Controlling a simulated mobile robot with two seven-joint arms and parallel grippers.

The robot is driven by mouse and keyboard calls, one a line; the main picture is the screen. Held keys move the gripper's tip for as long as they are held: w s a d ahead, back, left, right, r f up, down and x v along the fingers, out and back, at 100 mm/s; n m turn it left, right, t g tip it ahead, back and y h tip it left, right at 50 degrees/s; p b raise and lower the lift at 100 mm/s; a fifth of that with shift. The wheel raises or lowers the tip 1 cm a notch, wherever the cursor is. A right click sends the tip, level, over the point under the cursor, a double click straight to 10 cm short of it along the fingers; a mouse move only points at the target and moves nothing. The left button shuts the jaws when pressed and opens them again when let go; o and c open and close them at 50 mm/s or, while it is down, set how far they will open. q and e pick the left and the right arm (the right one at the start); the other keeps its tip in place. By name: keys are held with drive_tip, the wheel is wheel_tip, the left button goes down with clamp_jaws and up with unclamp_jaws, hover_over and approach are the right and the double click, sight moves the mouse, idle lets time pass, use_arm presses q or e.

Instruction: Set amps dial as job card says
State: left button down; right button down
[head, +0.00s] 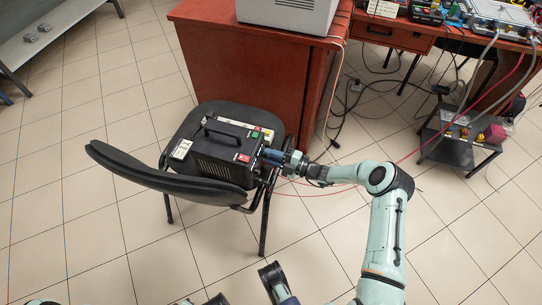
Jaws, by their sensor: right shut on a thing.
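A black power unit (225,152) with a carry handle (223,128) on top sits on the seat of a black chair. A small white card (181,149) with dark marks lies at its left top edge; I cannot read it for certain. My right gripper (274,157) reaches in from the right and is shut at the unit's right-hand face. It appears to be on the amps dial, which the gripper and the viewing angle hide. The dial's scale and setting do not show.
The chair's backrest (165,178) curves in front of the unit. A red wooden desk (250,80) stands behind the chair. A low dark trolley (447,150) and thin red hoses are at the right. Tiled floor is open at the left and front.

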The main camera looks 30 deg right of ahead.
use_arm(q)
drive_tip(key=shift+w, duration=0.1)
use_arm(e)
drive_tip(key=shift+m, duration=0.8)
drive_tip(key=shift+s, duration=0.1)
use_arm(q)
drive_tip(key=shift+r, duration=0.1)
use_arm(e)
drive_tip(key=c, duration=1)
unclamp_jaws()
use_arm(q)
drive_tip(key=r, duration=0.1)
drive_tip(key=d+r+p, duration=0.1)
drive_tip(key=r+p, duration=0.1)
drive_tip(key=shift+s+d, duration=0.25)
drive_tip(key=shift+s, duration=0.1)
use_arm(e)
drive_tip(key=v, duration=1.3)
drive_tip(key=shift+s+d+r, duration=0.1)
drive_tip(key=shift+s+r, duration=0.05)
